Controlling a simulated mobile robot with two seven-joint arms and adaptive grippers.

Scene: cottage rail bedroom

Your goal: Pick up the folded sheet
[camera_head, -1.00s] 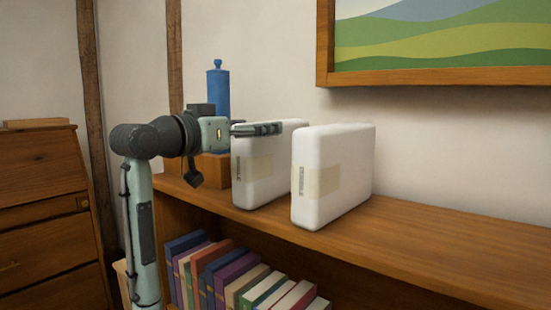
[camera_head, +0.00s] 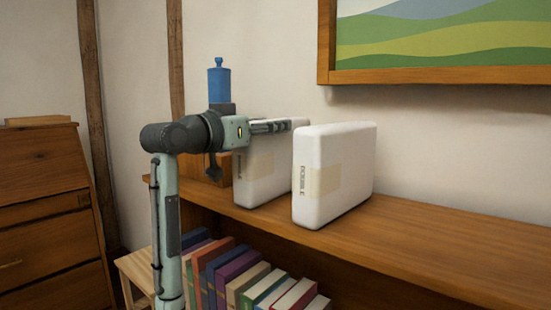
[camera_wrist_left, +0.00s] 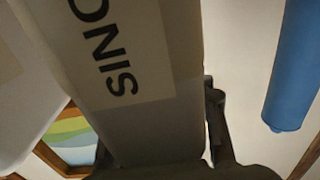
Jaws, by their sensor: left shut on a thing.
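Two white, rounded folded sheets stand upright on the wooden shelf top. The left folded sheet (camera_head: 262,172) has a beige band. My left gripper (camera_head: 286,125) is shut on it near its top edge, and the sheet's base appears to rest on the shelf. In the left wrist view this sheet (camera_wrist_left: 150,60) fills the middle, with dark letters reading "SIN", partly cut off, and a dark finger beside it. The right folded sheet (camera_head: 350,155) stands apart from the gripper, with a beige band and a label that seems to read "DOUBLE". My right gripper is not in view.
A blue bottle (camera_head: 218,82) stands behind my left gripper. A brown wooden box (camera_head: 205,168) is partly hidden behind the arm. Several books (camera_head: 240,278) fill the shelf below. A framed picture (camera_head: 440,75) hangs above. The shelf top (camera_head: 460,245) is clear at right.

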